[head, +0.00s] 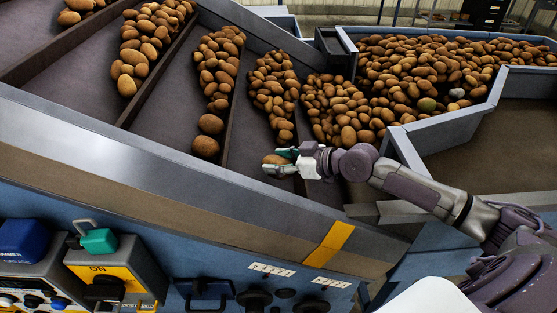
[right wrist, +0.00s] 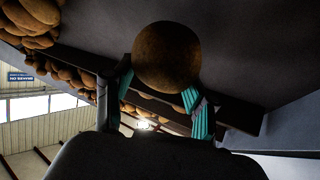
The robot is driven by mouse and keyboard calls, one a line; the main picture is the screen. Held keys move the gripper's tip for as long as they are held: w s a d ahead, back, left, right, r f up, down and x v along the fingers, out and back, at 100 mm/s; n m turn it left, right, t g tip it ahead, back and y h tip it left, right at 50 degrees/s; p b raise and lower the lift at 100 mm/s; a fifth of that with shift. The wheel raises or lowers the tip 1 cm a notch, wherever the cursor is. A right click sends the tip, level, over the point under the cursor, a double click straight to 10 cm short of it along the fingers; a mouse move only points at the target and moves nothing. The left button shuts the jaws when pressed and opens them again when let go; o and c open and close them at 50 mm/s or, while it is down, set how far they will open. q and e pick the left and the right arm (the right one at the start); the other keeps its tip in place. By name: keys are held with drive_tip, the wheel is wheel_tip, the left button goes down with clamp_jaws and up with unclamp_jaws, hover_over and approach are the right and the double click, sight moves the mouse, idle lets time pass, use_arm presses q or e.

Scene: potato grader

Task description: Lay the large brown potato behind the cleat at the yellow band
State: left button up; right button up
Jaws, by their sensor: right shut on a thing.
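A large brown potato (head: 275,159) is in my right gripper (head: 279,162), which is shut on it above the belt (head: 255,140). In the right wrist view the same potato (right wrist: 166,57) sits between the teal finger pads, round and brown. The yellow band (head: 330,244) is painted across the side rail, to the right of and below the gripper in the head view. Dark cleats (head: 232,112) cross the belt; the one closest to the gripper is partly hidden by the gripper. My left gripper is not in view.
Several rows of potatoes (head: 211,85) lie on the belt between cleats. A large heap of potatoes (head: 420,70) fills the blue-walled hopper (head: 447,126) at the right. The belt near the side rail is mostly bare.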

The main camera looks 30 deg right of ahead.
drive_tip(key=o, duration=1.4)
drive_tip(key=v, duration=0.8)
drive_tip(key=shift+f, duration=0.2)
drive_tip(key=shift+v, duration=2.1)
drive_tip(key=shift+w+r, duration=0.1)
drive_tip(key=shift+r, duration=0.1)
